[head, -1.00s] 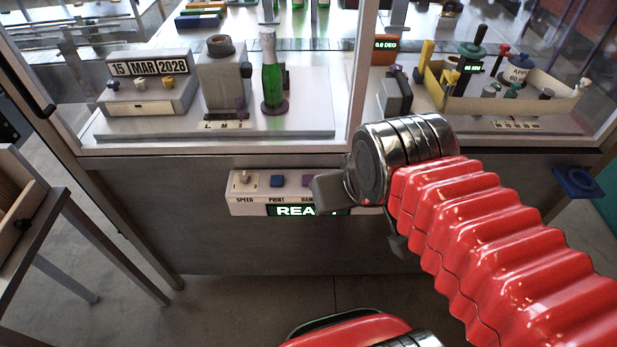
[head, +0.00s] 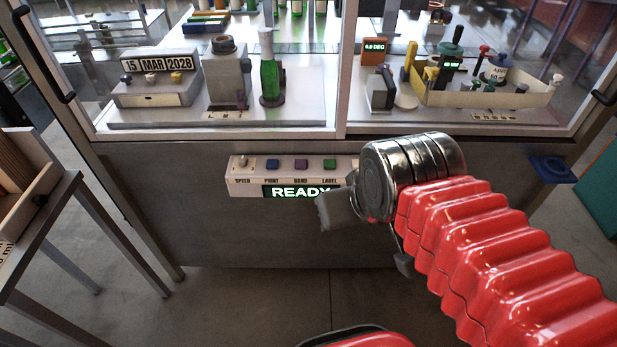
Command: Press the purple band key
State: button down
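The purple band key (head: 301,164) is a small square key on the white control panel (head: 236,186), above the word BAND. It sits between the blue print key (head: 272,164) and the green label key (head: 330,163), and all of it shows. The display below reads READY. My gripper (head: 338,209) is below and to the right of the purple key in the picture, apart from it. Its grey end overlaps the panel's lower right part. My wrist hides the panel's right end and much of the gripper, so its opening does not show clearly.
A glazed cabinet stands above the panel, with a green bottle (head: 269,76), a date block (head: 157,66) and a tray of tools (head: 535,97) behind the glass. A blue bracket (head: 551,169) juts out at right.

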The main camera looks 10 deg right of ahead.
aim_at(300, 163)
jog(key=k, duration=0.6)
jog(key=u, duration=1.25)
jog(key=i, duration=2.05)
jog(key=z, duration=0.05)
